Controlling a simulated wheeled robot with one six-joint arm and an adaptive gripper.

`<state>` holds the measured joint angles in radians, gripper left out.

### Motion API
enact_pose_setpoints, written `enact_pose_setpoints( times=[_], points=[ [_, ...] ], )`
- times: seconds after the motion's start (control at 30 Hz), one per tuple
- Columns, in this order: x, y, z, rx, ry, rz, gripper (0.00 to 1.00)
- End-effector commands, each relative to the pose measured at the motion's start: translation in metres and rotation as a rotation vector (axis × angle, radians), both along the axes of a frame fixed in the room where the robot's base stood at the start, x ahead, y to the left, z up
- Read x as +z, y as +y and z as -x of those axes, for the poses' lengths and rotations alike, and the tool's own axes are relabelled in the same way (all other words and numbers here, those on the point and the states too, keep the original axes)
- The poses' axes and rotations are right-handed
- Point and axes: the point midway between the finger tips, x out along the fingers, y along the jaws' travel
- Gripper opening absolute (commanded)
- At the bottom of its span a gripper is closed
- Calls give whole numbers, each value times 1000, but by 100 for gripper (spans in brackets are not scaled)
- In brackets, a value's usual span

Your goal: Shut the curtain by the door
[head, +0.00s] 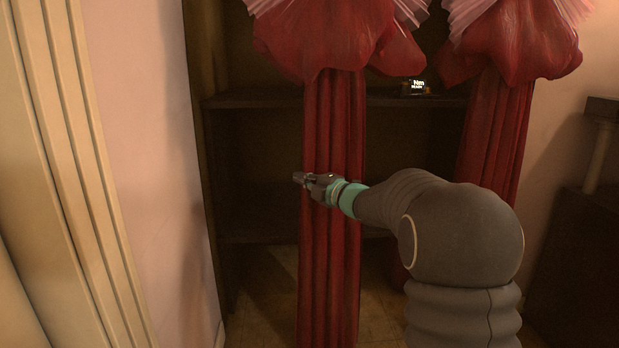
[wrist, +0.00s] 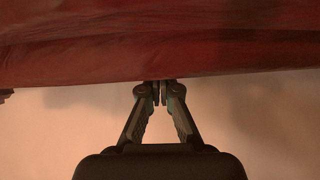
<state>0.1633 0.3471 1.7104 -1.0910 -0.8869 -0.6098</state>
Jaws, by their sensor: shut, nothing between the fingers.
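A red curtain panel (head: 335,270) hangs in long folds below a gathered red top with a pale fringe. A second red panel (head: 495,140) hangs to its right, with a gap between them. My gripper (head: 299,178) is in front of the left panel in the head view, its tips near that panel's left edge. In the wrist view the fingers (wrist: 159,86) are together and empty, their tips at the edge of the red cloth (wrist: 160,40). I cannot tell whether they touch it.
Dark shelves (head: 270,100) stand behind the curtain, with a small lit device (head: 416,87) on one. Cream door-like moulding (head: 60,150) and a pink wall (head: 140,120) are at the left. A dark piece of furniture (head: 575,260) is at the right. Some floor (head: 265,300) shows below.

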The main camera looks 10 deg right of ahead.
Motion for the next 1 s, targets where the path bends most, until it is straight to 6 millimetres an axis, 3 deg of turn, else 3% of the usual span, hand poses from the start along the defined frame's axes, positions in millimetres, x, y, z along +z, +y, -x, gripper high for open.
enact_pose_setpoints(
  times=[0.23,0.47,1.0],
  points=[
    [-1,7,1,1,-1,-1,0],
    [-1,38,7,0,-1,0,0],
    [1,-13,80,-4,0,0,0]
  ],
)
